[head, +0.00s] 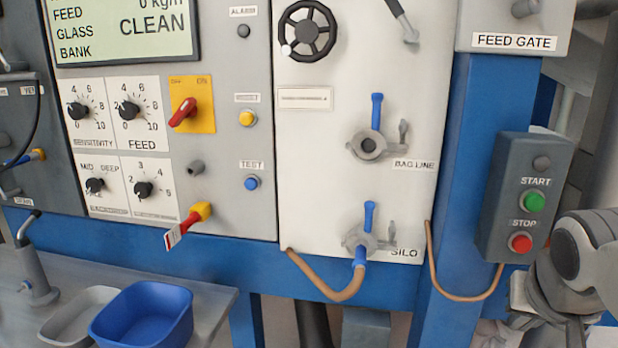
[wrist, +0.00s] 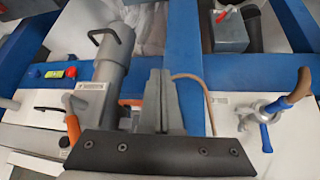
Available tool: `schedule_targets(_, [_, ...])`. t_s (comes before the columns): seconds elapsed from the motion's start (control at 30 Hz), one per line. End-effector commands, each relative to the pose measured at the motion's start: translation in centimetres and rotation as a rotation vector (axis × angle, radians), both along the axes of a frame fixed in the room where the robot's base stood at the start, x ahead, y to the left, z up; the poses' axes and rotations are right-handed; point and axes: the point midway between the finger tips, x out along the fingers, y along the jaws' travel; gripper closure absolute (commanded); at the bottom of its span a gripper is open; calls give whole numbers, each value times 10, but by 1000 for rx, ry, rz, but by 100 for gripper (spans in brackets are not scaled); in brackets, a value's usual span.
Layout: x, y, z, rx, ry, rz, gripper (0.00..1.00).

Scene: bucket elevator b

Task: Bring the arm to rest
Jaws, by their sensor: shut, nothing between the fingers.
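My gripper (wrist: 160,75) shows in the wrist view at the lower middle, its two fingers together with nothing between them. Its dark mounting plate crosses the bottom of that view. The fingers point up the picture over the blue frame, and I see no clear contact with anything. In the head view, part of my arm (head: 588,255) shows at the right edge, beside the start/stop box. The fingers cannot be made out there.
The start/stop box (head: 520,200) is close to my arm. The silo coupling (head: 362,240) has a brown hose attached. A blue bin (head: 143,312) stands at lower left. In the wrist view, a grey cylinder (wrist: 115,75) is left of my fingers and a hose coupling (wrist: 262,112) right.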

Motion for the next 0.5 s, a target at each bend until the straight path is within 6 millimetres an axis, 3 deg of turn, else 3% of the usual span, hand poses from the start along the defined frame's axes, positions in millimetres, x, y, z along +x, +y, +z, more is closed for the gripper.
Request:
schedule_targets(0.03, [-1,34,-21,14,11,92,100])
schedule_targets(0.1, [-6,78,-39,32,33,215,100])
schedule_targets(0.27, [-34,165,-83,53,89,485,100])
schedule_targets(0.33, [-34,168,-51,58,93,495,100])
schedule_targets(0.5, [-33,166,-12,58,94,489,100])
